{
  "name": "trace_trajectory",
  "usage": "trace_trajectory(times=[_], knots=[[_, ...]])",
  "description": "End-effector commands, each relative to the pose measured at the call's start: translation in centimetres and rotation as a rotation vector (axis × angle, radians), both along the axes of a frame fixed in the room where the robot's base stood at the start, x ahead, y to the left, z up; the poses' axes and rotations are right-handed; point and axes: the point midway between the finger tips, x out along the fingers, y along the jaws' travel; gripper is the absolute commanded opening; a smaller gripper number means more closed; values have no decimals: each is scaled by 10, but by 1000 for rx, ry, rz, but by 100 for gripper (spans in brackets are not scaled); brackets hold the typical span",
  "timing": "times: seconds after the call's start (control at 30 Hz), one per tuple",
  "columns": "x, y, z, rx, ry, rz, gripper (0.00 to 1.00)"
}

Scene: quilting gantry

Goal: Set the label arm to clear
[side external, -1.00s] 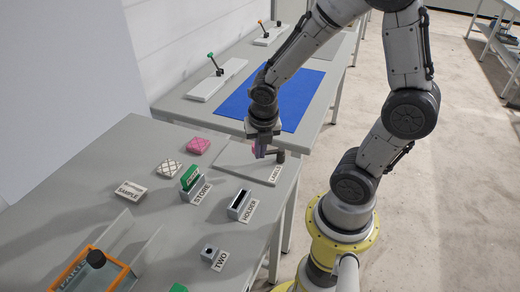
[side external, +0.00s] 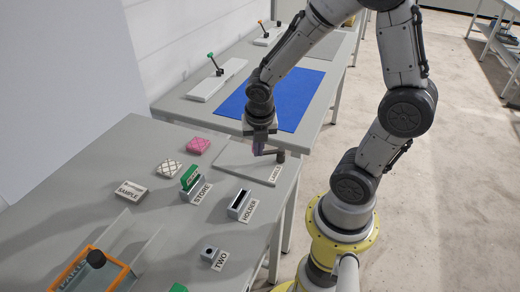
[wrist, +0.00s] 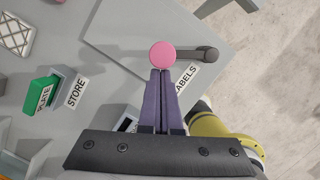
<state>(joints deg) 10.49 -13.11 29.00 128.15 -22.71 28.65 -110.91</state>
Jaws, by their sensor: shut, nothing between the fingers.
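The label arm (wrist: 188,53) is a dark grey lever with a round pink knob (wrist: 162,55) at its free end. Its pivot (side external: 281,156) stands at the right edge of the grey labels board (side external: 236,160), by the LABELS plate (wrist: 185,81). In the wrist view the lever points left from its pivot. My gripper (wrist: 161,73) is shut and empty, with its purple fingertips right at the near side of the knob. In the side view my gripper (side external: 258,149) hides the knob. Whether the fingers touch it, I cannot tell.
A blue mat (side external: 275,98) lies on the table behind.

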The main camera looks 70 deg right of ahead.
Motion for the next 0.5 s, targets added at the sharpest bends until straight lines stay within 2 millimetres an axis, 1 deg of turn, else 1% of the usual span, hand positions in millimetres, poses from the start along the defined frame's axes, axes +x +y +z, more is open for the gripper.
trace_trajectory(times=[0.27, 0.5], knots=[[4, -3, 0, -1, 1, -65, 0], [14, -11, 0, 0, 1, -214, 0]])
